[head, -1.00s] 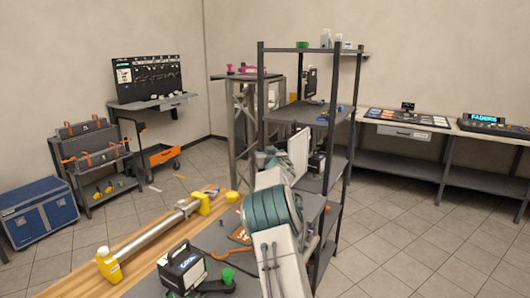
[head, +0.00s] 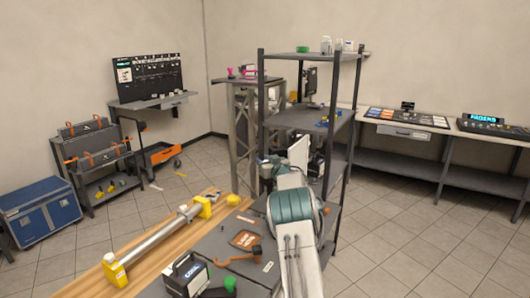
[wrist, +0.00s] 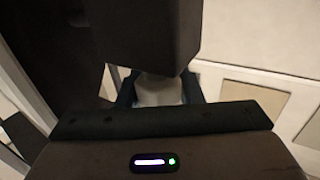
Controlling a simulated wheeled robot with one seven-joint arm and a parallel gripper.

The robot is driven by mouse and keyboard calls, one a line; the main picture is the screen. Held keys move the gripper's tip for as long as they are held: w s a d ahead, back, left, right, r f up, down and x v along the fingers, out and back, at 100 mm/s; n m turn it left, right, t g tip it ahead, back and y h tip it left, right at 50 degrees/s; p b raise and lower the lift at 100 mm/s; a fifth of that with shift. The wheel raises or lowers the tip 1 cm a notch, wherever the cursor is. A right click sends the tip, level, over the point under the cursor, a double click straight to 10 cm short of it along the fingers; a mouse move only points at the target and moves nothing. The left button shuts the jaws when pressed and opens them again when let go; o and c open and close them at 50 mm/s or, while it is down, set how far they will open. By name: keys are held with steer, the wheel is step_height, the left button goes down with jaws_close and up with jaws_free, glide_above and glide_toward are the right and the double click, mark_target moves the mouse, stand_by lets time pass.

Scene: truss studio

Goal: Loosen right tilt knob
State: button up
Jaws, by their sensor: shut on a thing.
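In the wrist view my gripper (wrist: 157,85) has its two dark fingers on either side of a pale, rounded knob (wrist: 158,94) and is shut on it. I take this for the right tilt knob. Its side is not marked, and how tight it is cannot be seen. A large dark body (wrist: 145,38) stands just beyond the knob and hides part of it. In the head view my own arm covers the work spot, and neither the knob nor the fingers can be made out.
A dark shelf rack (head: 262,105) and a truss tower (head: 240,135) stand close around my arm. A wooden bench top (head: 150,255) with a yellow-ended tube (head: 158,243) lies at front left. Desks with consoles (head: 480,122) line the right wall. Floor at right is clear.

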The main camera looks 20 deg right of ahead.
steer(key=n+y+p, duration=0.2)
steer(key=y, duration=0.1)
steer(key=shift+r+g, duration=0.2)
steer(key=shift+g, duration=0.1)
steer(key=shift+s+a+f+n+g+y+p, duration=0.15)
steer(key=shift+n+g+y+p, duration=0.2)
steer(key=shift+n+y, duration=0.25)
steer(key=shift+w+a+n+g+y+p, duration=0.1)
steer(key=shift+n+g+y+p, duration=0.25)
steer(key=shift+y, duration=0.45)
steer(key=shift+s+n+y, duration=0.1)
steer(key=shift+n+y, duration=0.25)
steer(key=shift+y, duration=0.05)
steer(key=o, duration=1)
steer(key=shift+c, duration=0.2)
steer(key=b+v, duration=0.5)
steer(key=v, duration=0.8)
steer(key=shift+s+d, duration=0.25)
steer(key=shift+s, duration=0.05)
